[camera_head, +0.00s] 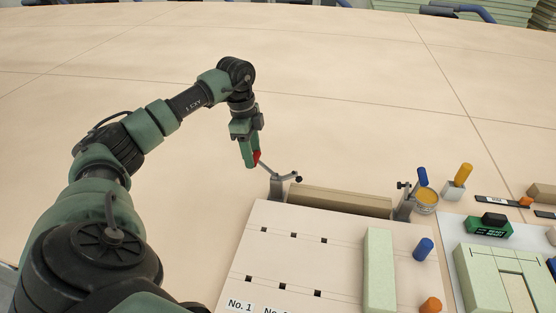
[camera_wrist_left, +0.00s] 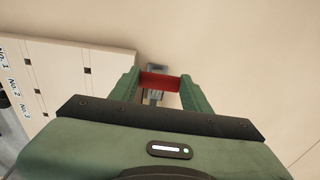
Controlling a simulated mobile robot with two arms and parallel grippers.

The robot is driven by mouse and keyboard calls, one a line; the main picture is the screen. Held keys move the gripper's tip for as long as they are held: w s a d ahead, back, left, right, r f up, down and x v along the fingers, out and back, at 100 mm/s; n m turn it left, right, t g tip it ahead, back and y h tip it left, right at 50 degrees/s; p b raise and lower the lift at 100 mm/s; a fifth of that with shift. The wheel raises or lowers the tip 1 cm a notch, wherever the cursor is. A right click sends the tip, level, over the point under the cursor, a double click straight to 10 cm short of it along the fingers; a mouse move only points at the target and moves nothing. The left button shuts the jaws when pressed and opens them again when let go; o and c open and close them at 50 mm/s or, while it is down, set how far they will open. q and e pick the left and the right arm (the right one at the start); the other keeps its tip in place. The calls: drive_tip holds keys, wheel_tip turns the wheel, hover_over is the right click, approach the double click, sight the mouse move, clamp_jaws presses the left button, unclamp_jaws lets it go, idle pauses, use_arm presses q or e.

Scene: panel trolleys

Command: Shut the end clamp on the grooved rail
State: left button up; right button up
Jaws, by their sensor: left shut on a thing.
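A grey end clamp (camera_head: 278,188) stands at the left end of a long tan rail (camera_head: 340,200), at the back edge of the board. Its lever slants up and left to a red handle (camera_head: 257,157). A short arm with a dark tip (camera_head: 298,179) points right, above the rail's end. My left gripper (camera_head: 254,162) is shut on the red handle. In the left wrist view the red handle (camera_wrist_left: 159,82) lies across between both fingers, with grey clamp metal behind it. I cannot make out the rail's groove. My right gripper is not in view.
A second grey clamp (camera_head: 405,205) stands at the rail's right end, near a yellow-topped tin (camera_head: 426,197). The pale board (camera_head: 285,255) carries slots, a green bar (camera_head: 379,265), a blue peg (camera_head: 423,249) and an orange knob (camera_head: 431,305).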

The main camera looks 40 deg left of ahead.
use_arm(q)
drive_tip(key=shift+s+a+f, duration=0.3)
drive_tip(key=shift+a+f, duration=0.15)
drive_tip(key=shift+f, duration=0.1)
drive_tip(key=shift+s+a+f+b, duration=0.1)
drive_tip(key=shift+a+f+b, duration=0.15)
drive_tip(key=shift+f, duration=0.2)
drive_tip(key=shift+s+a+f+b, duration=0.1)
drive_tip(key=shift+a+f+b, duration=0.05)
drive_tip(key=shift+f+b, duration=0.25)
drive_tip(key=shift+f, duration=0.4)
drive_tip(key=o, duration=1.2)
drive_tip(key=shift+a+f, duration=0.15)
